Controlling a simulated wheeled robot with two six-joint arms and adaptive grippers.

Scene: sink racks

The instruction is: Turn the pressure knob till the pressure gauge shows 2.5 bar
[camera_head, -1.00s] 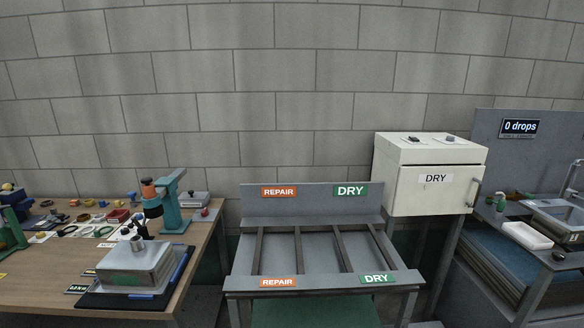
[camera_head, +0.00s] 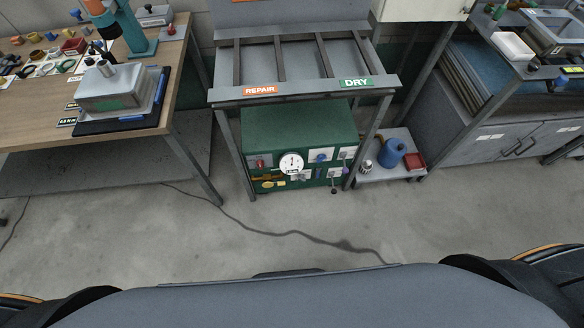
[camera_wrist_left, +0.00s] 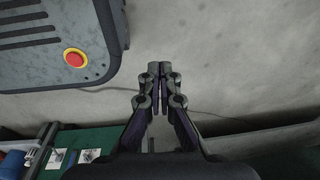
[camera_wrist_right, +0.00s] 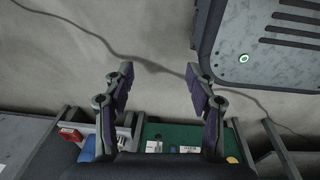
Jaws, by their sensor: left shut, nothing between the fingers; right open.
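The white round pressure gauge (camera_head: 291,163) is on the front of a green cabinet (camera_head: 298,125) under the rack in the head view. Its needle is too small to read. A red knob (camera_head: 260,163) is left of the gauge and a blue knob (camera_head: 320,158) is right of it. I cannot tell which one is the pressure knob. My left gripper (camera_wrist_left: 159,72) is shut and empty in the left wrist view. My right gripper (camera_wrist_right: 160,80) is open and empty in the right wrist view. Neither gripper shows in the head view.
The REPAIR and DRY rack (camera_head: 305,92) stands over the cabinet on legs. A low shelf (camera_head: 380,170) with a blue jug (camera_head: 391,154) is to its right. A workbench (camera_head: 100,136) is at left. A dark cable (camera_head: 285,234) crosses the open floor.

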